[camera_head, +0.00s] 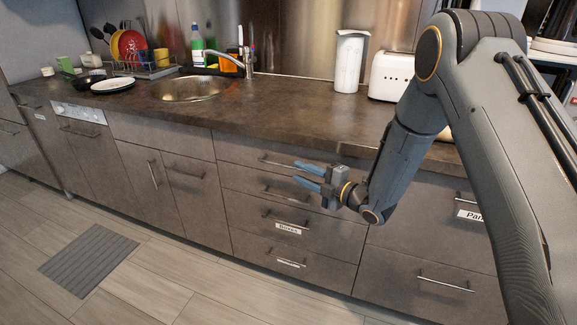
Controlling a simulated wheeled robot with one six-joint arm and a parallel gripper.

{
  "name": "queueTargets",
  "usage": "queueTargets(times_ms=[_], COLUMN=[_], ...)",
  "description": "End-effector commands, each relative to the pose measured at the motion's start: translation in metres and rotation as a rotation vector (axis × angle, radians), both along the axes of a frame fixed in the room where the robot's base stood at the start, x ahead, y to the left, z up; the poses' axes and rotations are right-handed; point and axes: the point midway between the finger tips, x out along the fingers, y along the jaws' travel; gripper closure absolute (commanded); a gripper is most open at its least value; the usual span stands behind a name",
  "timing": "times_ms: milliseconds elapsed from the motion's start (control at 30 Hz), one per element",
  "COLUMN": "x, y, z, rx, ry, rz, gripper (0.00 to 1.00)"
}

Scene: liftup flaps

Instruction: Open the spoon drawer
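A stack of brown drawers stands in the middle of the counter front, all of them shut. The top drawer (235,150) has a bar handle (272,161), and the second drawer (240,180) has another bar handle (280,193). I cannot read a spoon label on any drawer; my gripper and arm cover part of the upper two fronts. My gripper (296,171) is open and empty, its two blue fingers apart and pointing left. It appears in front of the upper two drawers; its exact distance from the handles is unclear.
Lower drawers carry white labels, one hard to read (288,228); a right-hand drawer has a partly hidden label (469,214) starting "Pan". The floor is clear except a grey mat (88,260).

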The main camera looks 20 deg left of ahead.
Motion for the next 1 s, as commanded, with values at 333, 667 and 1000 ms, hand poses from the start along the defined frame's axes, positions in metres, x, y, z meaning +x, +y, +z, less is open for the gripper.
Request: queueTargets(times_ms=[333,667,1000], x=[0.022,0.03,0.03], y=[0.046,0.059,0.059], z=[-0.004,-0.005,-0.005], rx=[-0.001,0.0,-0.001], ry=[0.002,0.003,0.004], rz=[0.0,-0.003,-0.003], gripper=[0.72,0.72,1.0])
